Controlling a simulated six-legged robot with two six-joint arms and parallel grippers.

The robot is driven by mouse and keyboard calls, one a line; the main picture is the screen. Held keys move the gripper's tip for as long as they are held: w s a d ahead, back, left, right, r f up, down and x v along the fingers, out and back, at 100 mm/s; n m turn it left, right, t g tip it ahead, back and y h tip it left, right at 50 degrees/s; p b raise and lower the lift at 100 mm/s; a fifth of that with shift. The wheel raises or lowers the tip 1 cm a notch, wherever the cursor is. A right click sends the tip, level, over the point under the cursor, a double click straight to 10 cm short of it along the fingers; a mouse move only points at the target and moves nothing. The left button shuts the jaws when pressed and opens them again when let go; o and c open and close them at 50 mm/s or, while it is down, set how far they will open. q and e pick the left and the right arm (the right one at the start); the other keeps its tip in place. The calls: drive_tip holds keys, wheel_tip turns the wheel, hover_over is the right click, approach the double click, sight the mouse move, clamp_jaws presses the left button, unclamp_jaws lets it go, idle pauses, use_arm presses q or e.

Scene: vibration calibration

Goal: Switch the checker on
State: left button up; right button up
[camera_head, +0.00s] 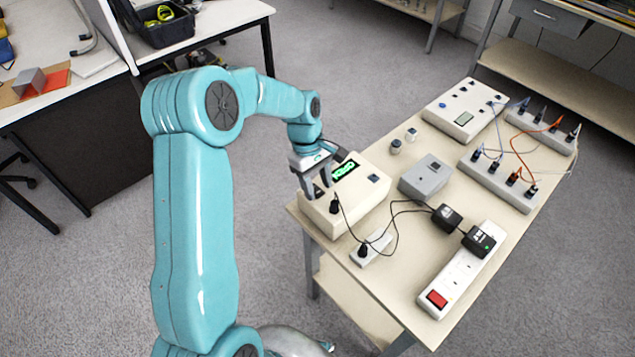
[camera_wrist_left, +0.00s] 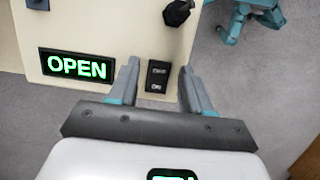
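The checker (camera_head: 350,208) is a cream box at the near left corner of the table. Its dark display (camera_head: 346,169) glows green; in the wrist view the display (camera_wrist_left: 76,67) reads OPEN. A small black rocker switch (camera_wrist_left: 157,76) with pale lettering sits on the same face. My left gripper (camera_head: 320,180) is over the checker's left part. In the wrist view its fingers (camera_wrist_left: 157,88) are apart, one either side of the switch, with nothing held. I cannot tell whether they touch the box. In the head view the gripper hides the switch. My right gripper is out of view.
A black plug (camera_head: 334,207) stands in the checker, with a cable to a small white block (camera_head: 371,249). A grey box (camera_head: 425,177), a white power strip (camera_head: 462,270) with adapters and several instruments fill the rest of the table (camera_head: 410,277). A desk stands far left.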

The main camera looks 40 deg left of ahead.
use_arm(q)
drive_tip(key=v, duration=1.6)
drive_tip(key=shift+r+p, duration=0.15)
drive_tip(key=shift+p, duration=0.2)
